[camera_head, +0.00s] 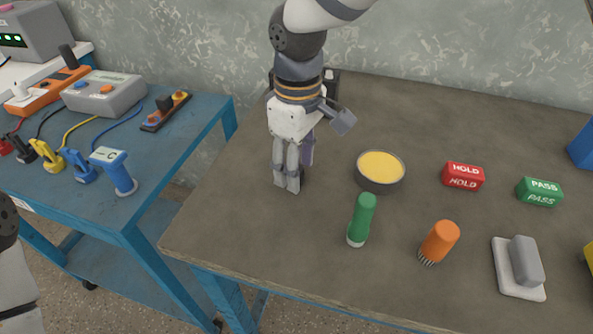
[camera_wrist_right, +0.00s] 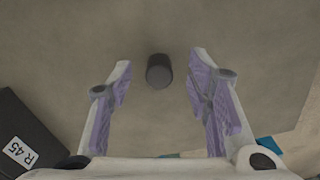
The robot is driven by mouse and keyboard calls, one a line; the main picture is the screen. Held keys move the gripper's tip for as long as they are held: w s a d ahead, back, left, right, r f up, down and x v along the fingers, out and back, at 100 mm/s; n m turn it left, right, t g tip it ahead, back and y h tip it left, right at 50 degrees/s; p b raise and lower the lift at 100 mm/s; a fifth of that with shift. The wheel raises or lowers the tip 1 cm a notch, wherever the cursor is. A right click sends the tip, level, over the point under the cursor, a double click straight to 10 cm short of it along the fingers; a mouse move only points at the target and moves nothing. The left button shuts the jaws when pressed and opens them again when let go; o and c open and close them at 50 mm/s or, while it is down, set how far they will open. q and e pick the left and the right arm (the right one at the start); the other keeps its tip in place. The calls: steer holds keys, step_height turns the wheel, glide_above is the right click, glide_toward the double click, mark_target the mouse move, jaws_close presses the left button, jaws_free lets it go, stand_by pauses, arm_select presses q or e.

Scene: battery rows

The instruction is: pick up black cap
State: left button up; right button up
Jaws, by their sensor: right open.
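The black cap (camera_wrist_right: 159,71) is a small dark cylinder standing on the grey-brown table top in the right wrist view. My right gripper (camera_wrist_right: 161,60) is open, with a purple-padded finger on each side of the cap's place in the picture and a clear gap to it on both sides. I cannot tell the height of the fingertips over the table. In the head view my right gripper (camera_head: 289,187) points down over the left part of the table and largely hides the cap. My left gripper is out of view; only part of my left arm shows at the left edge.
A dark box labelled R 45 (camera_wrist_right: 22,140) is near the gripper. On the table (camera_head: 440,113) are a yellow-filled bowl (camera_head: 380,168), green cylinder (camera_head: 362,217), orange brush (camera_head: 440,241), HOLD block (camera_head: 463,177), PASS block (camera_head: 540,191) and grey block on a white plate (camera_head: 519,288). A blue bench (camera_head: 190,130) stands left.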

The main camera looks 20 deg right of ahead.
steer(key=shift+f, duration=0.3)
steer(key=shift+r, duration=0.1)
steer(key=c, duration=0.9)
steer(key=shift+o, duration=0.2)
